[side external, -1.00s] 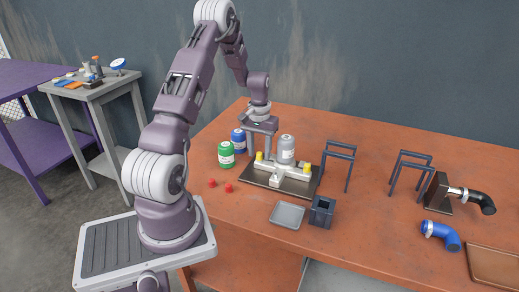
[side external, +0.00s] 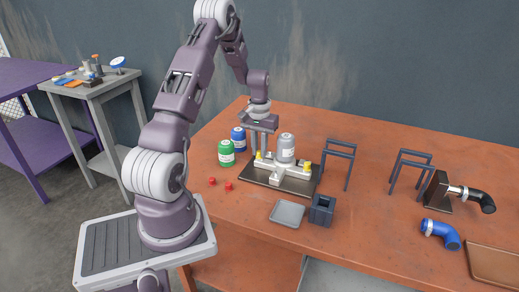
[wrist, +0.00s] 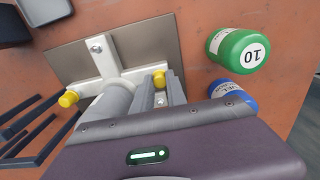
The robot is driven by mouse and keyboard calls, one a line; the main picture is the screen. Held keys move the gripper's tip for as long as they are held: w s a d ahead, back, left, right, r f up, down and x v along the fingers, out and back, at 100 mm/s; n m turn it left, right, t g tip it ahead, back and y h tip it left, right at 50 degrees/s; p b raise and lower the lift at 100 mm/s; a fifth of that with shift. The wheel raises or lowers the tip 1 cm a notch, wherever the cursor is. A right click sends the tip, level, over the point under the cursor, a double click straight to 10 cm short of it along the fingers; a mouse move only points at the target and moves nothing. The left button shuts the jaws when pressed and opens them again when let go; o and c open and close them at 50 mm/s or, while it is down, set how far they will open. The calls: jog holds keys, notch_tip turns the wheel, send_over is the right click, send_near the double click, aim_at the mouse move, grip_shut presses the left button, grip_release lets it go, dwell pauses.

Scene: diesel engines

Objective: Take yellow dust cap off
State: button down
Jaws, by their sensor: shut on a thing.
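The grey filter head assembly (side external: 276,179) sits on a dark plate (side external: 251,180), with a grey canister (side external: 286,148) standing on it. A yellow dust cap (side external: 259,156) is on its left end and another yellow dust cap (side external: 308,166) on its right end. My gripper (side external: 258,152) points down at the left end and is shut on the left cap. In the wrist view, that cap (wrist: 159,79) shows between the finger tips, and the other cap (wrist: 68,98) is clear of them. The fingers partly hide the held cap's sides.
Green (side external: 226,153) and blue (side external: 238,139) canisters stand close left of my gripper. Two red caps (side external: 220,184) lie in front of them. A grey tray (side external: 287,214), dark bin (side external: 322,210) and dark frame stands (side external: 340,155) are to the right. Open table lies between them.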

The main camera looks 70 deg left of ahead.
jog(key=shift+r, duration=3)
